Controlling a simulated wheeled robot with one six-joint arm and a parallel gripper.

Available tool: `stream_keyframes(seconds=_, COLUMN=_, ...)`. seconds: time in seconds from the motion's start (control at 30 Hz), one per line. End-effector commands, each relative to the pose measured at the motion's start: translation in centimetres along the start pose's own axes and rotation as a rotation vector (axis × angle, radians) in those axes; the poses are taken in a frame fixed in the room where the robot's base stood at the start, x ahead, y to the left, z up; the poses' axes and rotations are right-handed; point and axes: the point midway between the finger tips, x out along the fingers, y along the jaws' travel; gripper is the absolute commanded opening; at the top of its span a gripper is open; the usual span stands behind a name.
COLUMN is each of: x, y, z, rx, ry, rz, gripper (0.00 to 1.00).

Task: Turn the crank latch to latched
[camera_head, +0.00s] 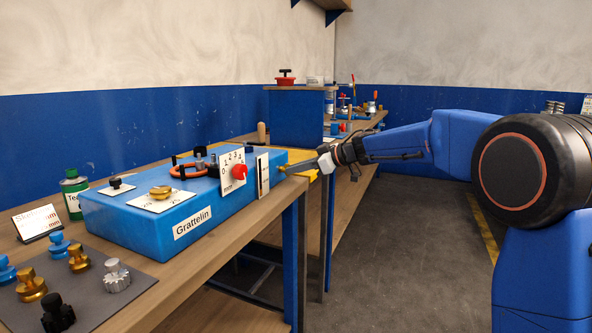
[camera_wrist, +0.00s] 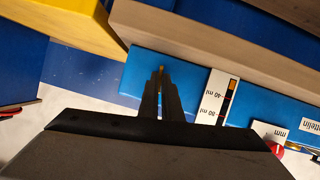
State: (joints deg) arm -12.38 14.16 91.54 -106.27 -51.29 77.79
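The blue box (camera_head: 215,212) labelled Grattelin stands on the wooden bench. My gripper (camera_head: 286,169) is at its right end, beside the white gauge plate. In the wrist view, my gripper's dark fingers (camera_wrist: 161,76) are close together over the box's blue surface (camera_wrist: 145,68). A small gold-orange piece (camera_wrist: 161,68) shows at the fingertips; I cannot tell whether it is gripped or lies behind them. No part is clearly recognisable as the crank latch, and the fingers may hide it.
The box carries a red knob (camera_head: 239,172) on a numbered plate, a gold knob (camera_head: 160,191) and a red ring (camera_head: 187,171) near black posts. Loose knobs lie on a grey mat (camera_head: 112,303). The floor right of the bench is clear.

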Motion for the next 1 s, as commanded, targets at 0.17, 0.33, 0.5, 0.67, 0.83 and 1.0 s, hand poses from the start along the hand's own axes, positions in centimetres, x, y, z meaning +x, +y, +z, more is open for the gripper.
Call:
stream_keyframes(seconds=0.17, x=0.10, y=0.20, z=-0.38, rx=0.059, ry=0.006, rz=-0.021, gripper=0.00)
stream_keyframes(seconds=0.33, x=0.09, y=0.20, z=-0.45, rx=0.086, ry=0.007, rz=-0.032, gripper=0.00)
stream_keyframes(seconds=0.5, x=0.09, y=0.19, z=-0.48, rx=0.093, ry=0.008, rz=-0.035, gripper=0.00)
stream_keyframes(seconds=0.67, x=0.09, y=0.19, z=-0.49, rx=0.093, ry=0.008, rz=-0.035, gripper=0.00)
stream_keyframes(seconds=0.83, x=0.10, y=0.19, z=-0.47, rx=0.093, ry=0.007, rz=-0.035, gripper=0.19)
stream_keyframes(seconds=1.0, x=0.07, y=0.14, z=-0.30, rx=0.093, ry=0.005, rz=-0.036, gripper=0.23)
